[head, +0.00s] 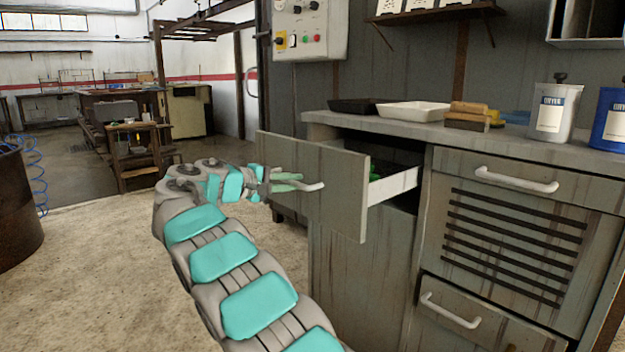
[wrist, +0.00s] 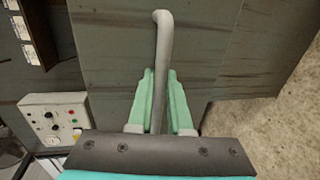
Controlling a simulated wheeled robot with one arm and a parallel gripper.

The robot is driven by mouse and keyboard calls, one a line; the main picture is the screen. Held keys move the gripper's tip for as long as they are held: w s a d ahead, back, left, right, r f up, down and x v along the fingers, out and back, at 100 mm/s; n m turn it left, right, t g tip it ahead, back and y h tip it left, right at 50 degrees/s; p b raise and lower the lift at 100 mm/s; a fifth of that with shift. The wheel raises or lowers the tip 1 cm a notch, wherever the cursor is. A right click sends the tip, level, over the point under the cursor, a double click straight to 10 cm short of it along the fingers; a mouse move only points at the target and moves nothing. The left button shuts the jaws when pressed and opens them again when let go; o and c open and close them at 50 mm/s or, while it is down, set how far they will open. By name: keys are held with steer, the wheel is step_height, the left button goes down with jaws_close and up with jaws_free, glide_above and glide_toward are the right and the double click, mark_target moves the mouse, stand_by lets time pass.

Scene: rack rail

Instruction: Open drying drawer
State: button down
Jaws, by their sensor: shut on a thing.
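The drying drawer (head: 318,180) is the top left drawer of the grey cabinet, and it stands pulled well out. Its white inner side wall (head: 394,186) shows, and something green lies inside. My gripper (head: 287,182) is at the drawer front, shut on the white bar handle (head: 312,187). In the wrist view, the two green fingers of my gripper (wrist: 160,100) lie on either side of the grey handle bar (wrist: 163,45). The drawer front (wrist: 215,50) fills much of that view. Most of the drawer's inside is hidden.
On the countertop (head: 430,137) are a black tray (head: 355,105), a white tray (head: 413,111), brushes (head: 470,115) and a white bottle (head: 554,112). A slatted drying panel (head: 515,243) and a lower drawer (head: 480,310) are at right.

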steer(key=f+v, duration=0.1)
steer(key=v, duration=0.6)
steer(key=shift+f+p, duration=0.35)
steer(key=shift+p, duration=0.1)
steer(key=shift+s+a, duration=0.1)
steer(key=c, duration=0.8)
jaws_free()
steer(key=shift+c, duration=0.2)
steer(key=shift+a+r, duration=0.1)
steer(key=p+v, duration=0.1)
steer(key=v, duration=0.6)
steer(key=shift+s+a, duration=0.15)
steer(key=shift+a, duration=0.1)
